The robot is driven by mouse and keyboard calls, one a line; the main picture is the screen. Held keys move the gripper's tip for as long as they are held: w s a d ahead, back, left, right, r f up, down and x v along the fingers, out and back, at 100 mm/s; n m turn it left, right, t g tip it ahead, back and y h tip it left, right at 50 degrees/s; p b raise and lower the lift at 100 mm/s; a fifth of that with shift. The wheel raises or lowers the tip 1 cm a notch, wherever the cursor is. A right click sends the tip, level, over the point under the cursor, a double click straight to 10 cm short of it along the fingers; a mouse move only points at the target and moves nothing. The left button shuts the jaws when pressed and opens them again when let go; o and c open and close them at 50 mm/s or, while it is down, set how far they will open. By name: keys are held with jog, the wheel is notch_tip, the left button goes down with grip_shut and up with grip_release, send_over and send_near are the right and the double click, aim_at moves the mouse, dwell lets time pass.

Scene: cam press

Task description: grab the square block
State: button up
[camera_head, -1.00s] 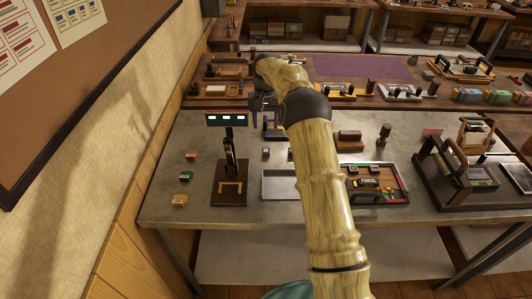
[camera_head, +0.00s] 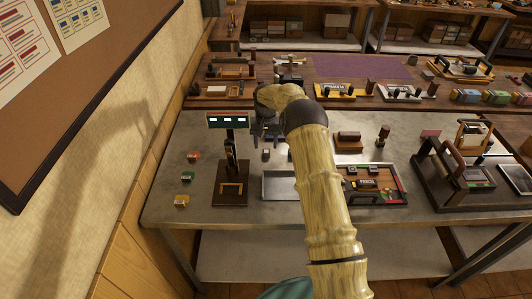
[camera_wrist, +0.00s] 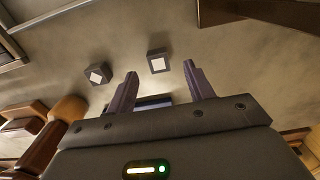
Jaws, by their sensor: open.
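Two small dark blocks with pale square marks on top lie on the grey table. In the wrist view one block (camera_wrist: 157,61) is ahead of the gap between my fingers, and the other block (camera_wrist: 97,74) is to its left. In the head view one small block (camera_head: 266,155) shows behind the grey tray; the other is close to my arm. I cannot tell which is the square block. My gripper (camera_wrist: 161,74) is open and empty, apart from both blocks. A dark bluish thing (camera_wrist: 153,101) shows partly between its fingers.
A dark press-like stand (camera_head: 230,185) with a small display (camera_head: 227,121) is at left. A grey tray (camera_head: 279,186) lies at front centre, beside a dark tray (camera_head: 398,193) of parts. A larger wooden fixture (camera_head: 455,205) stands at right.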

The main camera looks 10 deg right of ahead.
aim_at(266, 151)
notch_tip(266, 151, down, 4)
jog(key=shift+d+r+p, duration=0.1)
jog(key=shift+r+p, duration=0.1)
jog(key=shift+p, duration=0.3)
grip_shut()
